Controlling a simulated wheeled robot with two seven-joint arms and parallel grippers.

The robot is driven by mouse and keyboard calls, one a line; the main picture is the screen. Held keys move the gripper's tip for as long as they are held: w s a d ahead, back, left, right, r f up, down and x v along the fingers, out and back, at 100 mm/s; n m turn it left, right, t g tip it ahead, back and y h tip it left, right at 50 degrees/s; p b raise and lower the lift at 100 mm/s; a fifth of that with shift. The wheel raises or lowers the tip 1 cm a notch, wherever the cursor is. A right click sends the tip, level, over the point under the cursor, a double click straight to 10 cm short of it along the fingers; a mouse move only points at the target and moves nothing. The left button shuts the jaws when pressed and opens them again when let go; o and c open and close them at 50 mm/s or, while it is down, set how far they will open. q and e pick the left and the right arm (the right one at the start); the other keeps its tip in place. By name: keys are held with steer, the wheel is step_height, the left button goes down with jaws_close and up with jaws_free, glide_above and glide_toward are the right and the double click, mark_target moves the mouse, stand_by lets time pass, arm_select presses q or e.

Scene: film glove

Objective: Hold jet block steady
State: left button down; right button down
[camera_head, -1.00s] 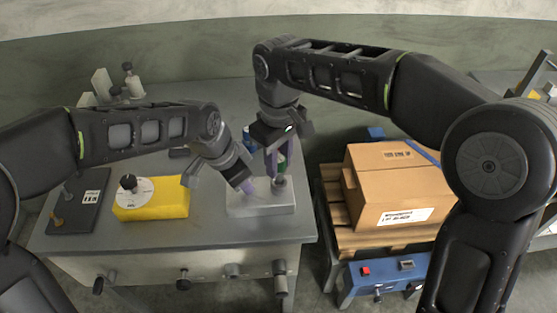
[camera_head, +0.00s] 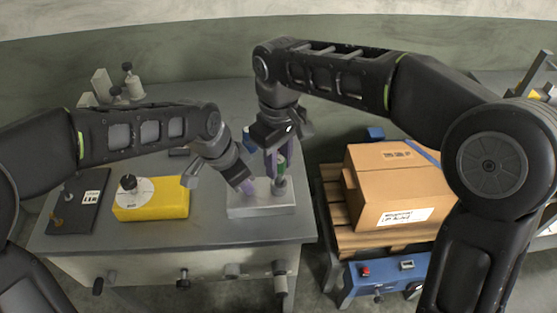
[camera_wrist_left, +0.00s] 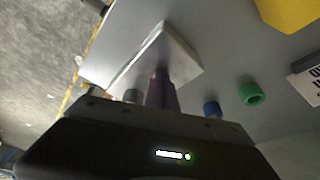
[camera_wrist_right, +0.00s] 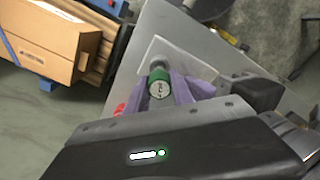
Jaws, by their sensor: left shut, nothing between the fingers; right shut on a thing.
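The jet block, a pale silver slab (camera_head: 262,208), lies at the table's right front; it also shows in the left wrist view (camera_wrist_left: 183,58) and right wrist view (camera_wrist_right: 190,62). My left gripper (camera_head: 249,187) is shut and empty, its fingertips down at the block's top left part; I cannot tell if they touch it. My right gripper (camera_head: 271,166) is shut on a green-topped cylinder (camera_wrist_right: 159,87) with a dark grey lower part, over the block. The cylinder's green part (camera_head: 282,160) shows beside the purple fingers. Whether its lower end is inside the block is hidden.
A yellow block with a dial (camera_head: 165,205) and a dark board (camera_head: 78,207) lie to the left on the table (camera_head: 120,235). Blue (camera_wrist_left: 212,108) and green (camera_wrist_left: 252,94) rings stand near the block. A cardboard box (camera_head: 400,190) on a pallet is to the right.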

mark_target(279, 159)
arm_select(q)
steer(key=shift+s+a+f, duration=0.1)
steer(key=shift+s+f, duration=0.15)
steer(key=shift+f, duration=0.15)
arm_select(e)
steer(key=shift+f, duration=1.75)
steer(key=c, duration=1)
jaws_free()
steer(key=shift+r, duration=0.1)
step_height(279, 159, up, 7)
steer(key=shift+s+r, duration=0.1)
steer(key=shift+r, duration=0.1)
arm_select(q)
steer(key=shift+w+r, duration=0.15)
steer(key=shift+r, duration=0.3)
arm_select(e)
steer(key=shift+f, duration=0.1)
arm_select(q)
steer(key=shift+r, duration=2.35)
steer(key=shift+w, duration=0.1)
